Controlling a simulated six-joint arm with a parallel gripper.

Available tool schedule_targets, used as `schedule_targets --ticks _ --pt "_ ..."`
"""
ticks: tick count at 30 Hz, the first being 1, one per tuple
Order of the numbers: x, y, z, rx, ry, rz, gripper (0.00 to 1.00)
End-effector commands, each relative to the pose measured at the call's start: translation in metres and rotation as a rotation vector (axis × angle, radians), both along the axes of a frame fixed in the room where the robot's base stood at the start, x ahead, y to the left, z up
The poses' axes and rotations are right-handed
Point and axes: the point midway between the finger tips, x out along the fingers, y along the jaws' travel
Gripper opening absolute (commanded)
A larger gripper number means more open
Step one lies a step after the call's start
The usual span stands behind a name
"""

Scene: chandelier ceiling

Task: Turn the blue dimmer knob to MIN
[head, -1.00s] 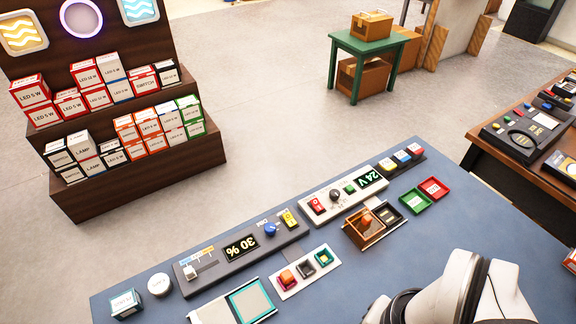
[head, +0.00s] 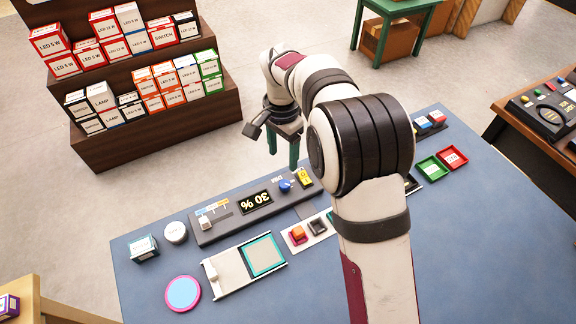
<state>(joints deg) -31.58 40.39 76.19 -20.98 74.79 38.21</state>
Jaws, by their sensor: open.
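The blue dimmer knob (head: 285,186) sits on the right part of a dark grey panel (head: 222,229) on the blue table. A yellow piece (head: 304,178) is just right of it. The panel's black display (head: 255,200) reads 30 % and appears upside down. The knob's pointer direction is too small to tell. My gripper (head: 283,152) points down with two green fingers, open and empty. In the picture its fingertips are just above the knob, apart from it. The height gap cannot be judged exactly.
A slider (head: 205,222) is at the panel's left end. A white round item (head: 175,232) and teal box (head: 144,247) stand left of it. My arm hides part of the table.

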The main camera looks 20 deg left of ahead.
Motion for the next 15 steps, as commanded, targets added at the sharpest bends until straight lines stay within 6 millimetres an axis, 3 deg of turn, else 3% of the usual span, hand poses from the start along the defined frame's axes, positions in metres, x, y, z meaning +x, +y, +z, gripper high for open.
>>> schedule_targets --ticks 3,7,10,15 --pt "-0.001 -0.001 -0.037 -0.003 0.006 -0.001 0.67" --pt "-0.001 -0.001 -0.073 -0.001 0.004 0.000 0.67" --pt "-0.001 -0.001 -0.092 -0.001 0.003 0.000 0.67" --pt "0.000 -0.001 -0.107 0.000 0.001 0.000 0.67"
